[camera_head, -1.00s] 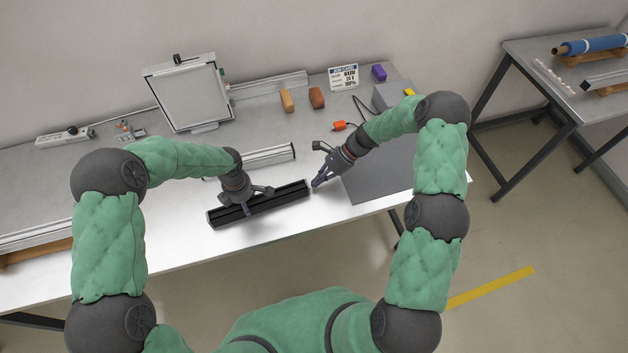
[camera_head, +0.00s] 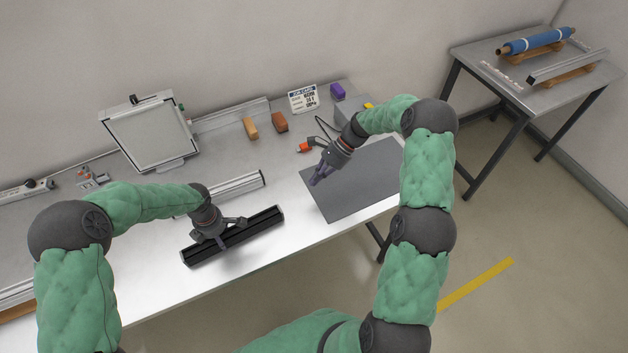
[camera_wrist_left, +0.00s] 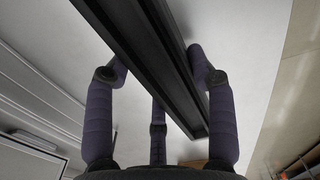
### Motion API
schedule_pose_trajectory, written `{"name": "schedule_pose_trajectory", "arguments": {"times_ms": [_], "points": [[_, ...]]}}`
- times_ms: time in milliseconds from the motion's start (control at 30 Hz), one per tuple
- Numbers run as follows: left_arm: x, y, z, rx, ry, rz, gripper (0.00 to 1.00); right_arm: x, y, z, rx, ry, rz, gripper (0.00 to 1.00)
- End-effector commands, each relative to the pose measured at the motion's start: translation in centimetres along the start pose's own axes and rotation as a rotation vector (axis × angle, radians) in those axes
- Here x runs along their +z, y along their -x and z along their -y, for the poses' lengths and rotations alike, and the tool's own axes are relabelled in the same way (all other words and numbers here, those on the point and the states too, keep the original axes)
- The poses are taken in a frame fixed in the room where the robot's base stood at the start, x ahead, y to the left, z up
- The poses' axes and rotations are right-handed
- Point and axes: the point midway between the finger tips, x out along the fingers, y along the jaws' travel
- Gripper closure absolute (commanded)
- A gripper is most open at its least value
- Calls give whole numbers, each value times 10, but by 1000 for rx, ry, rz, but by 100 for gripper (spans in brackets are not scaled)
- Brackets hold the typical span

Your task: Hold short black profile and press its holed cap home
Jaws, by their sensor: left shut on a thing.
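The short black profile (camera_head: 262,224) lies slantwise at the front of the bench, on it or just above it; I cannot tell which. My left gripper (camera_head: 222,238) is shut on it around its middle. In the left wrist view the profile (camera_wrist_left: 160,60) runs diagonally between my left gripper's fingers (camera_wrist_left: 160,85), and one end shows at lower right. My right gripper (camera_head: 316,180) is over the grey mat, apart from the profile's right end, its fingers too small to judge. I cannot make out the holed cap at either end or in the right gripper.
The grey mat (camera_head: 365,185) lies right of the profile. A silver profile (camera_head: 235,187) lies just behind it. Orange (camera_head: 250,128) and brown (camera_head: 280,122) blocks, a purple block (camera_head: 337,91), a job card (camera_head: 303,98) and a framed panel (camera_head: 150,135) stand farther back.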

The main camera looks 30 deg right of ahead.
Motion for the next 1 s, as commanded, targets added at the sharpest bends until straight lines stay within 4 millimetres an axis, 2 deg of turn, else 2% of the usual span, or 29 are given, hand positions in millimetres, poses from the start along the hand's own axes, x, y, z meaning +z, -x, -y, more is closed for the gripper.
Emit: {"name": "schedule_pose_trajectory", "arguments": {"times_ms": [167,200,267,667,833,1000], "points": [[-1,-1,1,-2,0,-2,86,0,0,0,0,0,0,100],[-1,-1,1,-2,0,-2,33,0,0,0,0,0,0,100],[-1,0,1,-2,0,-2,17,0,0,0,0,0,0,100],[0,3,0,1,0,0,17,0,0,0,0,0,0,100],[0,22,-1,4,0,-1,17,0,0,0,0,0,0,100],[0,55,-1,3,1,0,17,0,0,0,0,0,0,100]]}}
